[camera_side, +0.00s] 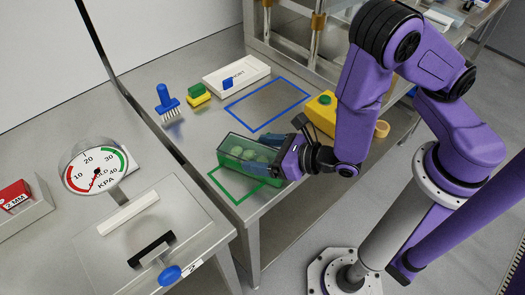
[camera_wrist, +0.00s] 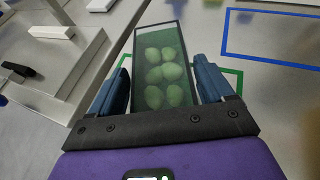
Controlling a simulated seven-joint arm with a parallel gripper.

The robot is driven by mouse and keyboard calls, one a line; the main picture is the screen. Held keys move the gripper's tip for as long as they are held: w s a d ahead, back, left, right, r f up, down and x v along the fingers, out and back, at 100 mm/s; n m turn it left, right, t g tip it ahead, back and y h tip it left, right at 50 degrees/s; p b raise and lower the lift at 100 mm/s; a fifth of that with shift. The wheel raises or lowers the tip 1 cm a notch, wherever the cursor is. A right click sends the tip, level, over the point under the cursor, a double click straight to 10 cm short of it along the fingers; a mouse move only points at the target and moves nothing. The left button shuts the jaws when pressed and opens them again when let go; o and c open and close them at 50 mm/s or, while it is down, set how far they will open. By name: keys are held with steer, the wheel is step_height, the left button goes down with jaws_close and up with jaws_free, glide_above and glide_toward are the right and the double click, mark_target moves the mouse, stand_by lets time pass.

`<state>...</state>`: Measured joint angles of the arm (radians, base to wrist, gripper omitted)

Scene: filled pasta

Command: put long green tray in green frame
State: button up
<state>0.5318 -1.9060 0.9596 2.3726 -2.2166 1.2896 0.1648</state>
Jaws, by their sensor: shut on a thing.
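The long green tray (camera_side: 248,150) has clear dark-rimmed walls and holds several pale green filled pasta pieces. My gripper (camera_side: 290,158) is shut on its right end in the side view. In the wrist view the tray (camera_wrist: 160,45) extends away between the two blue fingers of my gripper (camera_wrist: 163,90). The green frame (camera_side: 240,200) is an outline on the steel table near its front corner. The tray covers the frame's far part in the side view. Green lines show on both sides of the tray in the wrist view (camera_wrist: 238,72). I cannot tell whether the tray touches the table.
An empty blue frame (camera_side: 267,104) lies behind. A blue brush (camera_side: 168,103), a green-yellow sponge (camera_side: 198,94), a white box (camera_side: 236,76) and a yellow block (camera_side: 321,112) stand around it. A pressure gauge (camera_side: 97,170) stands on the left bench.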

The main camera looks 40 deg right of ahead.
steer(key=o, duration=1.1)
steer(key=shift+f, duration=0.1)
